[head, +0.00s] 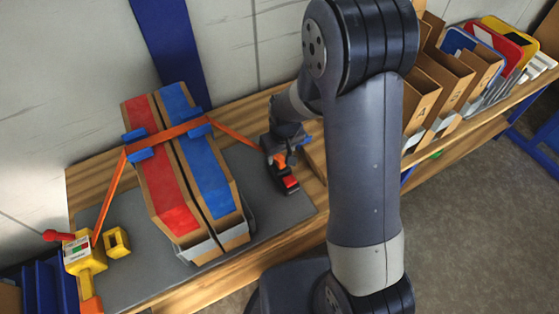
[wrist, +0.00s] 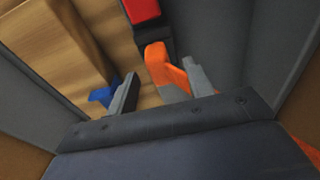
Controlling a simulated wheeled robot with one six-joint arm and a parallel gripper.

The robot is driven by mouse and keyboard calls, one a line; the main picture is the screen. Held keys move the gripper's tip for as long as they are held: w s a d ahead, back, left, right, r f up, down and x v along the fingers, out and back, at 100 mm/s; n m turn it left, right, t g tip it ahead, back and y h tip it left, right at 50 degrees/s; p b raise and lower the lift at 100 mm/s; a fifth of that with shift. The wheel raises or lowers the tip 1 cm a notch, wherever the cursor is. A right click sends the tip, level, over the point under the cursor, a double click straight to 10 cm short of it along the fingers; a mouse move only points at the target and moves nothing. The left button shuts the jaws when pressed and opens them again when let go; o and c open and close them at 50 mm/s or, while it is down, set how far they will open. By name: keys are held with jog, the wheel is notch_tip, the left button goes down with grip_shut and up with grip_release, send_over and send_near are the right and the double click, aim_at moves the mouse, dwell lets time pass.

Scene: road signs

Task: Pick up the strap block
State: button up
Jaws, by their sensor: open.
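The orange strap (head: 165,136) runs over two boxes, one with a red top (head: 166,175) and one with a blue top (head: 203,150). Blue corner pieces (head: 140,153) sit under the strap. At the strap's right end is a black buckle-like piece with a red part (head: 291,183). The red part shows at the top of the wrist view (wrist: 142,10). I cannot tell for certain which piece is the strap block. My gripper (head: 285,152) is open over this end. In the wrist view an orange piece (wrist: 163,68) lies between its fingers, close to the right one.
The boxes stand on a grey mat (head: 140,270) on a wooden bench. A yellow tool with a red handle (head: 82,255) and a small yellow block (head: 117,242) are at the left. Brown dividers (head: 425,100) and colored signs (head: 500,40) stand right of my arm.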

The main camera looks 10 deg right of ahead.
aim_at(279, 157)
notch_tip(279, 157, down, 2)
jog(key=shift+w+a+f, duration=0.1)
jog(key=shift+w, duration=0.05)
jog(key=shift+c, duration=0.6)
grip_shut()
notch_tip(279, 157, up, 10)
jog(key=shift+r+p, duration=0.1)
jog(key=shift+p, duration=0.35)
jog(key=shift+c, duration=2.4)
grip_release()
jog(key=shift+c, duration=1.4)
